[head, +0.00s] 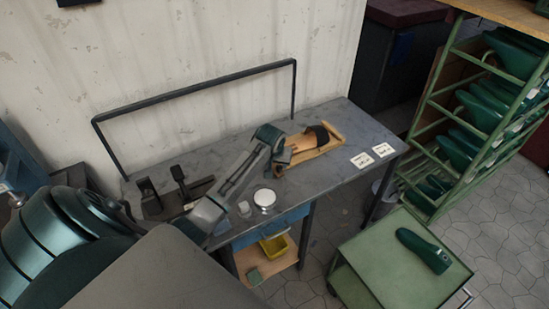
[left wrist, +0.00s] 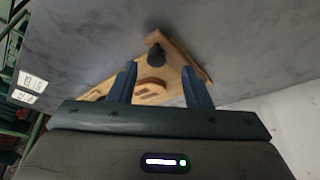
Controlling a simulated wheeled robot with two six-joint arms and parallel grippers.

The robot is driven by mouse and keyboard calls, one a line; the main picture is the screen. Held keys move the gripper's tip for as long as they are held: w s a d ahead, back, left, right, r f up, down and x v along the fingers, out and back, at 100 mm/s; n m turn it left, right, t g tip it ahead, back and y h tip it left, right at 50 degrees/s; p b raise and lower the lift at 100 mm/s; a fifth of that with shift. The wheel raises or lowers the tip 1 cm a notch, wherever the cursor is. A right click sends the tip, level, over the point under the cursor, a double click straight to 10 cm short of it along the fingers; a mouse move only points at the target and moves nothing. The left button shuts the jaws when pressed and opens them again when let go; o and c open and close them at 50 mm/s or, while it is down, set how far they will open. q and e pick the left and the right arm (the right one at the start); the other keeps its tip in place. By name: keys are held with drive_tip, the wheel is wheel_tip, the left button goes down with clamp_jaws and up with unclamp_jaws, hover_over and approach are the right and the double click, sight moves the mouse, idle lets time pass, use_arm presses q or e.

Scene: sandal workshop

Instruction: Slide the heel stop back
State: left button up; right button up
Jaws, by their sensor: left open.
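A wooden jig board (head: 326,148) lies on the grey workbench. A tan sole with a dark band (head: 318,134) shows on it, partly hidden by my arm. In the left wrist view, the wooden board (left wrist: 188,60) has a dark upright knob (left wrist: 156,52) near its pointed end, with a tan slotted piece (left wrist: 150,87) nearer my fingers. I cannot tell for sure which part is the heel stop. My left gripper (head: 283,158) is open at the board's left end; in the wrist view its fingers (left wrist: 160,69) are apart with nothing clamped. My right gripper is out of view.
Two white cards (head: 373,154) lie right of the board. A black rail (head: 200,88) runs behind. A green cart (head: 395,263) and a green rack (head: 440,120) stand at right.

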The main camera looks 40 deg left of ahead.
use_arm(q)
drive_tip(key=a+v, duration=0.1)
drive_tip(key=v, duration=0.6)
drive_tip(key=shift+s+d+b, duration=0.15)
drive_tip(key=shift+d+b, duration=0.25)
drive_tip(key=shift+b, duration=0.05)
drive_tip(key=shift+f, duration=0.1)
